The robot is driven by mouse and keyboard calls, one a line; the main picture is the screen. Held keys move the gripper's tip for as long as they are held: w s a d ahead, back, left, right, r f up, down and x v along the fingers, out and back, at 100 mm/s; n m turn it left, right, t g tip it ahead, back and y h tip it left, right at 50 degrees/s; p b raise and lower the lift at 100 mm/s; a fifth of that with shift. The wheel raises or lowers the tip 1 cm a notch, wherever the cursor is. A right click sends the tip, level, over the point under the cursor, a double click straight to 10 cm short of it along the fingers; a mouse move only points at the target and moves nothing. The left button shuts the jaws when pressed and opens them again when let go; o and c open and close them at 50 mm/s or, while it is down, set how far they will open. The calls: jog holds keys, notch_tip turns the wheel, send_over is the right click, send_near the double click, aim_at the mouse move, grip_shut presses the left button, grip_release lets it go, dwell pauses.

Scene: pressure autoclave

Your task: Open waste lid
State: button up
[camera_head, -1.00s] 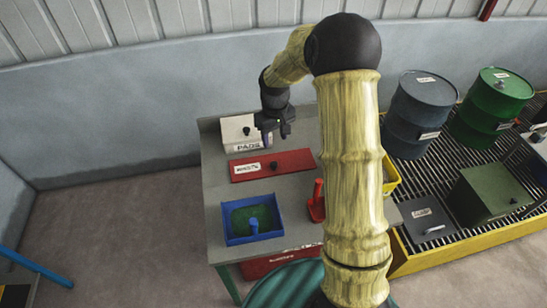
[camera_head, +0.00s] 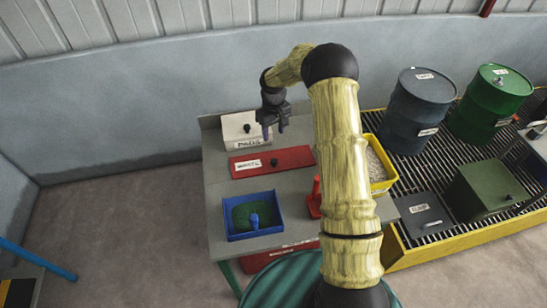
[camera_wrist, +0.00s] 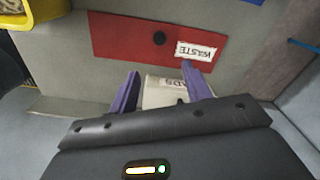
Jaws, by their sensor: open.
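The waste lid is a flat red panel (camera_head: 295,158) with a white WASTE label and a small dark knob (camera_head: 274,162), lying shut on the grey bench. It also shows in the wrist view (camera_wrist: 125,38), with its knob (camera_wrist: 159,38) near the middle. My gripper (camera_head: 275,132) is open and empty, above the back of the bench, behind the red lid in the head view. Its two purple fingers (camera_wrist: 158,92) point toward the lid in the wrist view, apart from it. The white PADS box (camera_head: 238,128) is partly hidden by my gripper.
A blue tray (camera_head: 231,236) with green contents sits in front of the lid. A red upright object (camera_head: 315,200) and a yellow bin (camera_head: 382,184) stand to the right. Drums and a green box stand on the grated yellow pallet farther right. The wall is close behind.

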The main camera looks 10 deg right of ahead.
aim_at(274, 160)
notch_tip(274, 160, down, 15)
jog(key=p, duration=0.4)
jog(key=shift+f, duration=0.1)
jog(key=shift+c, duration=0.2)
grip_shut()
